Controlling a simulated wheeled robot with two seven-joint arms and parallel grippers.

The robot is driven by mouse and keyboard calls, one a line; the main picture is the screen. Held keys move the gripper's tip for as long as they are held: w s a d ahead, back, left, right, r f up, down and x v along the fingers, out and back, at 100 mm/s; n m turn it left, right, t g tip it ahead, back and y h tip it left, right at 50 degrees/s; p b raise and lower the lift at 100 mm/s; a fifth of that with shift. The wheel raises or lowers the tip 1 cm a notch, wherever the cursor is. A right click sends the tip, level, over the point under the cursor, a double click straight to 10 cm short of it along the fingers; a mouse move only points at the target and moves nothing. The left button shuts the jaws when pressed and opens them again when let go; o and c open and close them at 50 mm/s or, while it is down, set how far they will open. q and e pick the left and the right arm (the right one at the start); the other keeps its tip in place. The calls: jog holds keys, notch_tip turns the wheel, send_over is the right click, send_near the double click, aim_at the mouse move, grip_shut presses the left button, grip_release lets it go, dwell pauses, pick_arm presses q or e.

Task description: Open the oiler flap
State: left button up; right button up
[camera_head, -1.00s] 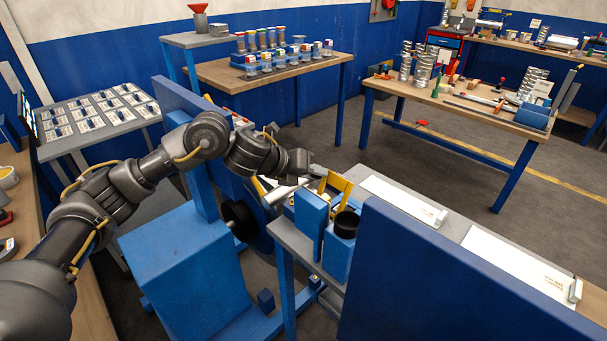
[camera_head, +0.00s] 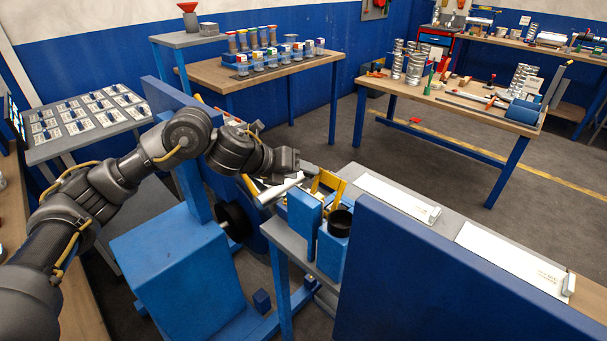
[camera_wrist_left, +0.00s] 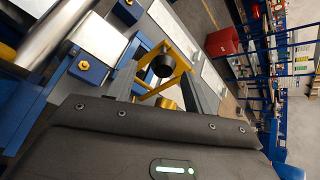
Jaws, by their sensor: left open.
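My left gripper (camera_head: 306,168) is over the near end of the machine bench, just behind a yellow frame (camera_head: 327,186). In the left wrist view the gripper (camera_wrist_left: 163,88) is open. Its two grey fingers stand apart, with the yellow frame (camera_wrist_left: 165,70) and a round black cap (camera_wrist_left: 163,66) seen between them. A brass-coloured round part (camera_wrist_left: 166,103) shows just below the cap. I cannot tell whether the fingers touch anything. No part is clearly recognisable as the oiler flap. My right gripper is not in view.
Blue blocks (camera_head: 304,212) and a black cup (camera_head: 340,222) stand in front of the yellow frame. A metal cylinder (camera_head: 280,189) lies left of it. A large blue panel (camera_head: 440,275) rises at the front right. Grey bench top with white plates (camera_head: 395,197) extends right.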

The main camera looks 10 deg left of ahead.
pick_arm(q)
jog(key=b+v, duration=0.1)
jog(key=v, duration=0.7)
jog(key=shift+s+a, duration=0.25)
jog(key=shift+r, duration=0.15)
jog(key=shift+a, duration=0.1)
